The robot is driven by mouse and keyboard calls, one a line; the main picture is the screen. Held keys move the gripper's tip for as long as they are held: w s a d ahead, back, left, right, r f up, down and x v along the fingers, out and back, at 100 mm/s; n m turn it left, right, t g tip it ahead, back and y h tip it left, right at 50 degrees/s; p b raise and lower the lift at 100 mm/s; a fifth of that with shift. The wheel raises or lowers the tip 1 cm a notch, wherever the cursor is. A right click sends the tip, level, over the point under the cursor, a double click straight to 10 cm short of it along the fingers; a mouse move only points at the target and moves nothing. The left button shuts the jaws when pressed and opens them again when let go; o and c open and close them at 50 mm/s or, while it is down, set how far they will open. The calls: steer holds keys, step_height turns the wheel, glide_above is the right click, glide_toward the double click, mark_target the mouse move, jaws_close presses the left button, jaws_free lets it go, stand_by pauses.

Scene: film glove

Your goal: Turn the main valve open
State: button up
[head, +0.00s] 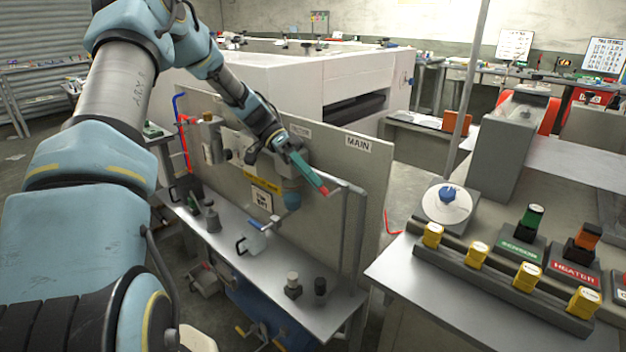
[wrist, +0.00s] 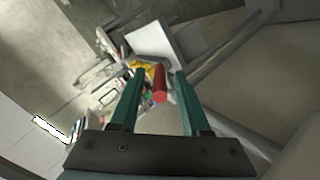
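The MAIN label (head: 358,143) is on the upper right of the grey upright panel (head: 372,205). Below and left of it, a red handle (head: 324,190) shows at the end of my gripper (head: 316,183), close to a grey pipe (head: 358,235). In the wrist view the red handle (wrist: 160,84) stands between the two teal fingers of my gripper (wrist: 158,76). A gap shows on each side of the handle, so the fingers are open around it and apart from it. The valve body behind the handle is not clear.
A metal shelf (head: 255,268) below the panel holds small dark and pale items. At the right, a bench carries a row of yellow-topped blocks (head: 478,254), a blue knob (head: 448,194) and SENSOR and HEATER switches. A large white machine (head: 290,85) stands behind the panel.

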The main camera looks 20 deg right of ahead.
steer(key=b+v, duration=0.2)
steer(key=v, duration=0.8)
steer(key=shift+w+r+b, duration=0.2)
steer(key=shift+w+b, duration=0.1)
steer(key=shift+b, duration=0.05)
steer(key=shift+a, duration=0.15)
steer(key=shift+c, duration=0.2)
